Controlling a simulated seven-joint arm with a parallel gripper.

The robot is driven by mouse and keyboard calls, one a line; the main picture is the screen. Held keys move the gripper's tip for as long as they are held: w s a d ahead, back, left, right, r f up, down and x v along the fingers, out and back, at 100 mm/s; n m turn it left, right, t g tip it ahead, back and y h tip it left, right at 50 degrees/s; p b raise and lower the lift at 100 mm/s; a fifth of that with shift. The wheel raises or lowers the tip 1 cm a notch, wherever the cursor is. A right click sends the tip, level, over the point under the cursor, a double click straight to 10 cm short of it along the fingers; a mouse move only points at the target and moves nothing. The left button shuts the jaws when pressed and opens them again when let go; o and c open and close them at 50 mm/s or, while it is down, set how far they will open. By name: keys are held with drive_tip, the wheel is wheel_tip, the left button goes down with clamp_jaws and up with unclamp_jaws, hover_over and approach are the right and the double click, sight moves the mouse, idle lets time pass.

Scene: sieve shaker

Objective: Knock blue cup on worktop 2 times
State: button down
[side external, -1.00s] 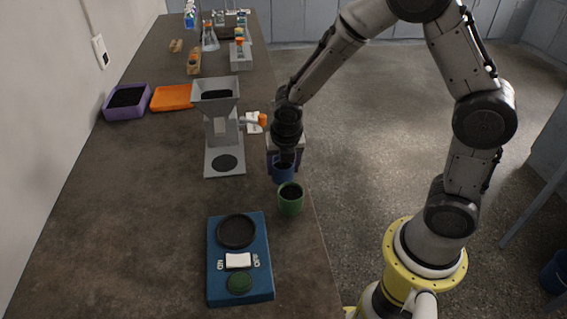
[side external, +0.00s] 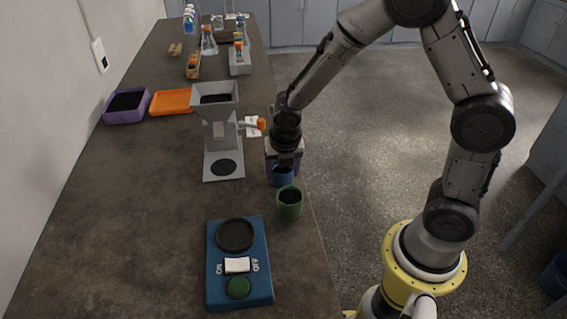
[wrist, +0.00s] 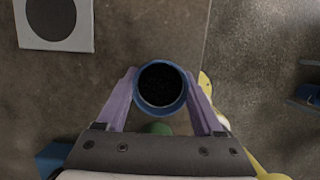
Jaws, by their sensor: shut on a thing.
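The blue cup (side external: 283,177) is near the worktop's right edge, just behind the green cup (side external: 290,204) in the side external view. My gripper (side external: 284,164) comes down from above and is shut on it. In the wrist view the blue cup (wrist: 160,87) sits upright between the two purple fingers (wrist: 160,100), with dark contents inside its rim. The worktop (side external: 130,200) is brown-grey. Whether the cup's base touches the worktop or is slightly above it, I cannot tell.
A grey hopper stand (side external: 222,140) is left of the blue cup. A blue device (side external: 240,290) with a dark pan and an ON/OFF switch is in front. Purple (side external: 126,116) and orange (side external: 172,107) trays are further left. The worktop's left front area is clear.

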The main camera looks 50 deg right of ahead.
drive_tip(key=shift+s+f, duration=0.45)
drive_tip(key=shift+f, duration=0.1)
drive_tip(key=shift+w+r, duration=0.2)
drive_tip(key=shift+r, duration=1.95)
drive_tip(key=shift+r, duration=0.15)
drive_tip(key=s+r+n+y, duration=0.1)
drive_tip(key=s+r+n, duration=0.3)
drive_tip(key=s+r, duration=0.75)
drive_tip(key=shift+t, duration=0.3)
drive_tip(key=w+f, duration=1.1)
drive_tip(key=shift+w+f, duration=0.15)
drive_tip(key=shift+w, duration=0.05)
drive_tip(key=shift+s+x, duration=0.15)
drive_tip(key=shift+x, duration=0.75)
drive_tip(key=shift+s+x, duration=0.1)
drive_tip(key=shift+x, duration=0.8)
drive_tip(key=shift+a+f, duration=0.1)
drive_tip(key=shift+a, duration=0.05)
